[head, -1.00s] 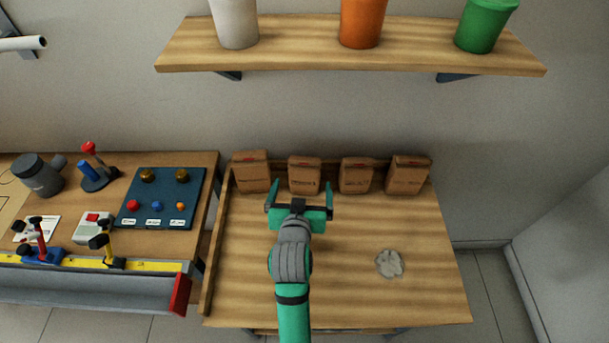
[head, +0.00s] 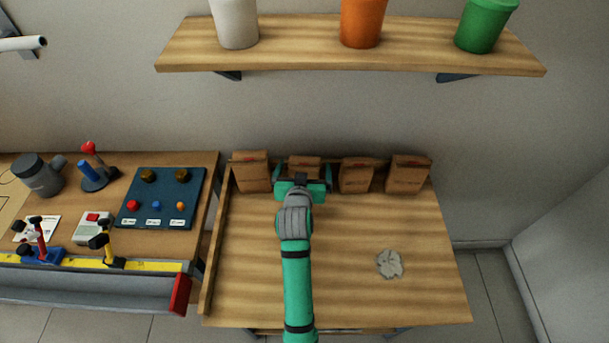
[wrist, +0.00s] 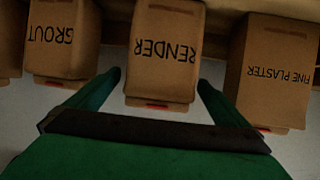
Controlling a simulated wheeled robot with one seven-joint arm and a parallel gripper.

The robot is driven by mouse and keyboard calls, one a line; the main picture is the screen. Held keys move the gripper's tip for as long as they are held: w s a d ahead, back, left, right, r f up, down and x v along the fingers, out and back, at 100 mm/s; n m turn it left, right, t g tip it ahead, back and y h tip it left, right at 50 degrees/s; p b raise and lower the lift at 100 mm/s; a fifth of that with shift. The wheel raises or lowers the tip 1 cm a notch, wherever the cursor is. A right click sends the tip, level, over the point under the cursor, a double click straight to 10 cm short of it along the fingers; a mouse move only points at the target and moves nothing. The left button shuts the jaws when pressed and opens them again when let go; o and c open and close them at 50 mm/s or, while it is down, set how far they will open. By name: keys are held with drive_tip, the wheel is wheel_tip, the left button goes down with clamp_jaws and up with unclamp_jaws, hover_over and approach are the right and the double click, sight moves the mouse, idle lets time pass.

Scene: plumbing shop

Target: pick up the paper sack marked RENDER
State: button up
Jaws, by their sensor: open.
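The brown paper sack marked RENDER (wrist: 165,50) is in the middle of the wrist view, its lettering upside down there. In the head view it is the second sack from the left (head: 304,161), partly hidden behind my gripper (head: 303,174). My gripper is open, and in the wrist view (wrist: 159,78) its green fingers reach toward the sack, one on each side. A gap shows between each fingertip and the sack. The jaws hold nothing.
The FINE PLASTER sack (wrist: 275,72) and the GROUT sack (wrist: 62,42) flank it closely. Another sack (head: 407,174) stands at the far right. A shelf (head: 350,58) with buckets hangs above.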

drive_tip(key=shift+w+f, duration=0.15)
drive_tip(key=shift+w, duration=0.3)
